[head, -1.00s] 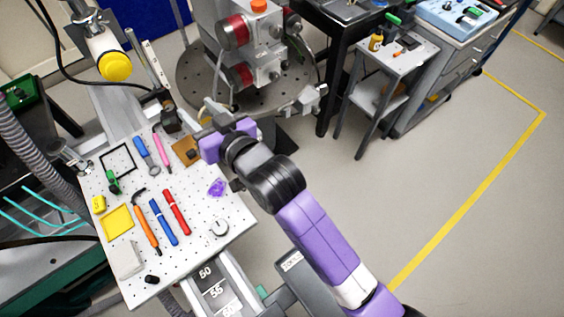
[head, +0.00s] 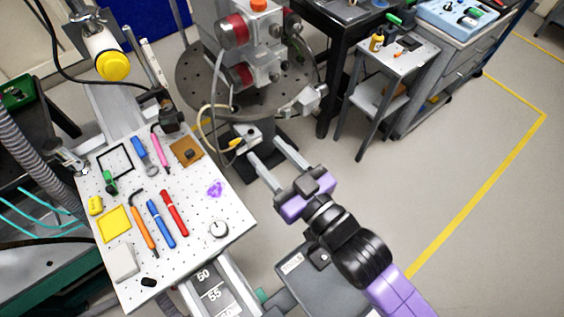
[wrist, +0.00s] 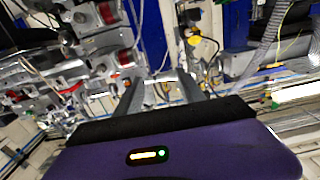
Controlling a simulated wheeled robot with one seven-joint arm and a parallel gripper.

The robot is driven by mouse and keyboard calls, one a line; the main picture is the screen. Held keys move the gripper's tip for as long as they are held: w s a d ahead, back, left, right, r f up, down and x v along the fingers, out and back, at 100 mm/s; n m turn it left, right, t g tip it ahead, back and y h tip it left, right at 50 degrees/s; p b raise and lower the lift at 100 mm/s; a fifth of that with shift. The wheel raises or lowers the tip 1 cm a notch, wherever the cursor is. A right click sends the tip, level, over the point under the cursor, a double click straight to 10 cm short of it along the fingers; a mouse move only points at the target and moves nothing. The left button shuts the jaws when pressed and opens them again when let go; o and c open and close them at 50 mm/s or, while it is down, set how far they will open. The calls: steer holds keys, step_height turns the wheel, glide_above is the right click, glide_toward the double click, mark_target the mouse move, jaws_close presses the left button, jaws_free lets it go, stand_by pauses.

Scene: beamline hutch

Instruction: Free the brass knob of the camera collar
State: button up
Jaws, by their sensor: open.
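My gripper (head: 266,149) is open and empty in the head view, its two long grey fingers pointing up and left, beyond the right edge of the perforated board. Just past its left fingertip is a small grey block (head: 250,134) with a yellowish part (head: 236,143) and a pale looped cable. I cannot tell whether this is the camera collar or its brass knob. In the wrist view both fingers stand apart (wrist: 160,92) with a gap between them. No brass knob can be picked out for certain in either view.
The perforated board (head: 195,262) holds several tools and small parts. A yellow-capped white tube (head: 115,66) hangs at the upper left. A round dark base (head: 190,85) carries red-ended equipment behind. A grey side table (head: 395,58) stands right. Floor to the right is clear.

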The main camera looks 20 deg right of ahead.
steer(key=shift+s+d+f, duration=0.15)
steer(key=shift+s+d, duration=0.2)
steer(key=shift+s, duration=0.25)
steer(key=shift+s+d+f, duration=0.1)
steer(key=shift+s+d, duration=0.25)
steer(key=shift+s, duration=0.2)
steer(key=s+d+m+g+h, duration=0.1)
steer(key=s+d, duration=0.3)
steer(key=s, duration=0.8)
steer(key=s+d+f+m+g+h, duration=0.1)
steer(key=s+d+h, duration=0.3)
steer(key=s, duration=0.8)
steer(key=shift+s+d+m, duration=0.35)
steer(key=shift+s+m, duration=0.05)
steer(key=shift+m, duration=0.2)
